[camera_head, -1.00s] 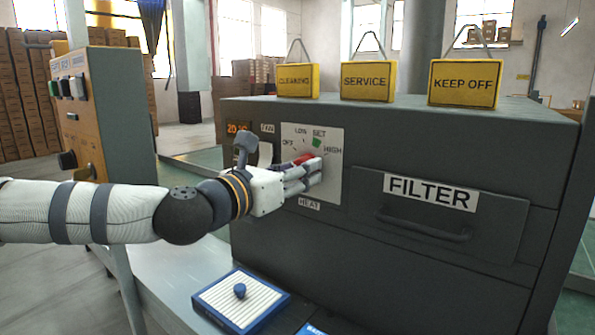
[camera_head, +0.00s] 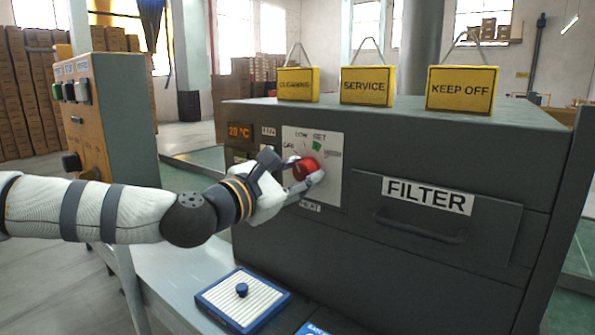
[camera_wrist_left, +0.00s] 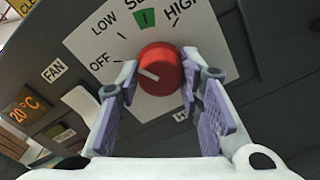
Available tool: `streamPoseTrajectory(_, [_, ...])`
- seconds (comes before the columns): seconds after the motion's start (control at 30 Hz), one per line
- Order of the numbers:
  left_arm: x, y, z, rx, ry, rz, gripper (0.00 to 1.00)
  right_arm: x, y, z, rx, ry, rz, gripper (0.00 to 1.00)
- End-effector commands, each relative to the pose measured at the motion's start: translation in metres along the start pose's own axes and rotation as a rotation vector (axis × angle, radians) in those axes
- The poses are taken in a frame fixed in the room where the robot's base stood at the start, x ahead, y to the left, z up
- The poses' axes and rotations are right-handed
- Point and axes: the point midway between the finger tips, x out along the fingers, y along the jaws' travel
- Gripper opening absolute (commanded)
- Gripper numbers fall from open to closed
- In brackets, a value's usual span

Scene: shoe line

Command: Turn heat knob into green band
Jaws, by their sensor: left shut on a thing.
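The red heat knob (camera_head: 300,171) sits on a white dial plate (camera_head: 326,190) on the front of the grey machine. In the left wrist view the knob (camera_wrist_left: 160,66) has a white pointer mark on its left side, toward OFF. The green band (camera_head: 316,146) lies beneath SET; it also shows in the left wrist view (camera_wrist_left: 144,18), above the knob. My left gripper (camera_head: 297,176) is shut on the knob, with one finger on either side. In the left wrist view the fingers (camera_wrist_left: 160,88) flank the knob. My right gripper is not in view.
A display (camera_head: 239,131) reads 20 °C left of the dial. A FILTER drawer (camera_head: 370,215) with a handle is to the right. Yellow signs (camera_head: 367,86) stand on top of the machine. A blue-framed filter (camera_head: 275,303) lies on the bench below.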

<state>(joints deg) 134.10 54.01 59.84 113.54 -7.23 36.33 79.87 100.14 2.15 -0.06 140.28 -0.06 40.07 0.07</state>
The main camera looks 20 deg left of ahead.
Motion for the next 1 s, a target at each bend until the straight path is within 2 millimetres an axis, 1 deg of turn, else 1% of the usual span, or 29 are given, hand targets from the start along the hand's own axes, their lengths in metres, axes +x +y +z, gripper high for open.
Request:
streamPoseTrajectory(0.3, [-0.001,0.001,0.003,0.298,-0.002,0.0,0.06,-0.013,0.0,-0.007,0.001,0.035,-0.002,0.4])
streamPoseTrajectory(0.6, [-0.001,0.001,0.002,0.559,-0.002,0.0,0.06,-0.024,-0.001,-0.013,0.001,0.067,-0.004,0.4])
streamPoseTrajectory(0.8, [-0.001,0.0,0.002,0.688,-0.001,-0.001,0.06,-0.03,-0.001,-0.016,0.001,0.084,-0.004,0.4])
streamPoseTrajectory(1.0, [0.0,0.0,0.001,0.773,0.0,-0.002,0.06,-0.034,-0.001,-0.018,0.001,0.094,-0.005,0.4])
